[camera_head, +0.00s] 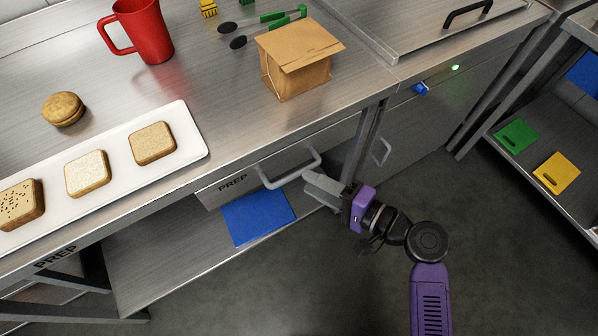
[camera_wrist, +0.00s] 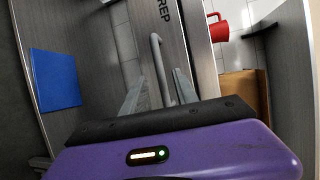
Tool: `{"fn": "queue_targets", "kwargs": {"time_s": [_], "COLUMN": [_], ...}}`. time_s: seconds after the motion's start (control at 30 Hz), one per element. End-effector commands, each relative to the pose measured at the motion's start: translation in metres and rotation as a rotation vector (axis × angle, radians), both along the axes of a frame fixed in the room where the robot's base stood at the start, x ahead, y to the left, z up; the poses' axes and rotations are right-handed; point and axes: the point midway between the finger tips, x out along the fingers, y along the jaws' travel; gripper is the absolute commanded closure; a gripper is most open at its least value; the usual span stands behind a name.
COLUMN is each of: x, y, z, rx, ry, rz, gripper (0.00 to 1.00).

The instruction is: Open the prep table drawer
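The prep table drawer (camera_head: 234,191) has a steel front marked PREP and a grey bar handle (camera_head: 290,172). The front looks flush under the table top, with no clear gap. My gripper (camera_head: 308,183) is at the right end of the handle, just in front of and below it. In the wrist view, the handle (camera_wrist: 156,50) runs into the space between the two spread grey fingers of my gripper (camera_wrist: 158,82). The fingers look open, with gaps to the bar. Whether either finger touches it is hard to tell. The drawer front (camera_wrist: 168,40) shows beside the handle.
A blue board (camera_head: 258,217) lies on the shelf below the drawer. On the table top are a red mug (camera_head: 147,32), a cardboard box (camera_head: 299,75) and a white tray (camera_head: 120,180) with bread slices. A neighbouring cabinet (camera_head: 425,125) stands right. The floor in front is clear.

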Motion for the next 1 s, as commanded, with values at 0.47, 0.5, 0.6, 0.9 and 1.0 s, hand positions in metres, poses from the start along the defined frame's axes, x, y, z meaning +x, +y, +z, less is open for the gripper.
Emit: {"fn": "queue_targets", "kwargs": {"time_s": [0.47,0.5,0.6,0.9,1.0], "x": [0.029,0.029,0.029,0.029,0.029], "y": [0.043,0.044,0.044,0.044,0.044], "z": [-0.009,-0.009,-0.01,-0.009,-0.01], "rx": [-0.002,-0.001,-0.002,-0.002,-0.002], "ry": [-0.003,-0.002,-0.002,-0.002,-0.002], "rz": [-0.001,-0.002,-0.003,-0.003,-0.003], "gripper": [0.65,0.65,0.65,1.0,1.0]}}
